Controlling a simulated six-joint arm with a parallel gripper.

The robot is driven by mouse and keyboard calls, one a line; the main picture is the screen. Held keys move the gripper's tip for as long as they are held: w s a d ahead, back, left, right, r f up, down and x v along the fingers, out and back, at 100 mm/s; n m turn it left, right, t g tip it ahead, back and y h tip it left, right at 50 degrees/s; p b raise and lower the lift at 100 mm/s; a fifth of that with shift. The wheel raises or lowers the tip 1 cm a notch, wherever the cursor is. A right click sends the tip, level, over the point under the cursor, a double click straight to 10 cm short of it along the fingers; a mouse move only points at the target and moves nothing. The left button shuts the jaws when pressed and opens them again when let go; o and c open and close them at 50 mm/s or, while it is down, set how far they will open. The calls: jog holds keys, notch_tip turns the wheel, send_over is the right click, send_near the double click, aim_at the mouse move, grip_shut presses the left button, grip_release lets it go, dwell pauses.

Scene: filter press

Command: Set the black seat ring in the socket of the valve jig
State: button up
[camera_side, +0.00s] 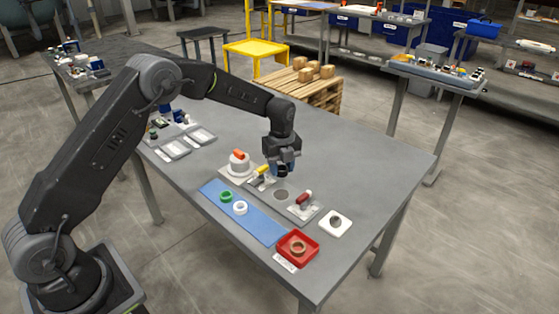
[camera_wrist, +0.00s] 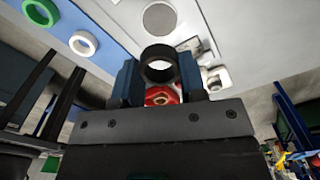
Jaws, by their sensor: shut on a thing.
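My gripper (camera_wrist: 159,75) is shut on the black seat ring (camera_wrist: 158,54), held between its two blue fingers with the hole showing. In the side view my gripper (camera_side: 282,168) is above the table, over the row of fixtures, and the ring is a small dark shape there. A white block with a dark round recess (camera_side: 335,222) stands at the right of the row. A round light fixture with an orange top (camera_side: 238,163) stands at its left. I cannot tell for certain which of them is the valve jig.
A yellow-handled clamp (camera_side: 262,172), a grey disc (camera_side: 281,194) and a red-handled clamp (camera_side: 304,199) lie between them. A blue mat (camera_side: 262,226) bears a green ring (camera_side: 226,196) and a white ring (camera_side: 240,208). A red tray (camera_side: 284,257) holds a brownish ring. The table's far right is clear.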

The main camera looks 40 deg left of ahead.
aim_at(281, 195)
jog(key=shift+f, duration=4)
jog(key=shift+f, duration=0.3)
jog(key=o, duration=1)
jog(key=shift+r, duration=3.75)
